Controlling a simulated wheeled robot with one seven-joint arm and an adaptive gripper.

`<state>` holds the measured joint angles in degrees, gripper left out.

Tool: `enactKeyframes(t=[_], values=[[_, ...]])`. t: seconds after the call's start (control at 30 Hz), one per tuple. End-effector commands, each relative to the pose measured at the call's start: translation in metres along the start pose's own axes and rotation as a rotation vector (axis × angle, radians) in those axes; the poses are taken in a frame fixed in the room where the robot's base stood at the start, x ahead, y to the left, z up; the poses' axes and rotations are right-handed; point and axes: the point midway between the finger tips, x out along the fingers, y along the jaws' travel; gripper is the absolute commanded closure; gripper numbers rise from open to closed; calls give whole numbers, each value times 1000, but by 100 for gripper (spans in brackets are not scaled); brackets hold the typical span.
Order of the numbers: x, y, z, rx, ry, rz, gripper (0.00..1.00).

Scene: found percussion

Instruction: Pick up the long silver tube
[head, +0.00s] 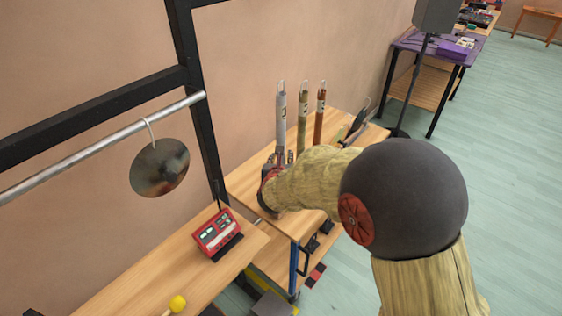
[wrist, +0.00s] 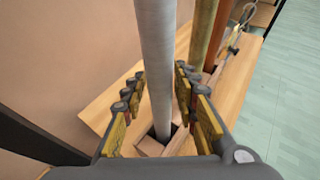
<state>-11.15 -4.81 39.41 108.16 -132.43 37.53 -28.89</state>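The long silver tube (head: 281,110) stands upright at the left of a row of three tubes on a wooden bench. It has a small label and a wire loop at its top. In the wrist view the silver tube (wrist: 157,60) rises between my fingers, its lower end in a wooden holder (wrist: 150,149). My gripper (wrist: 159,85) is open, with one finger on each side of the tube and small gaps visible. In the head view my gripper (head: 282,160) is at the tube's lower part, partly hidden by my arm.
A greenish-brown tube (head: 303,105) and a copper-coloured tube (head: 319,108) stand close to the right. A red device (head: 218,234) sits on the nearer bench. A round metal disc (head: 160,167) hangs from a rail at left. The wall is close behind the tubes.

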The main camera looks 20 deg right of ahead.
Motion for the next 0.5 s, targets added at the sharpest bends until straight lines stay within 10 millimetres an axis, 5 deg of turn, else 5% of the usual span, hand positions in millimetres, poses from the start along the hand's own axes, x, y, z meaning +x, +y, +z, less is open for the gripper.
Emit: enactKeyframes(t=[0.5], values=[[0,0,0,0,0,0,100]])
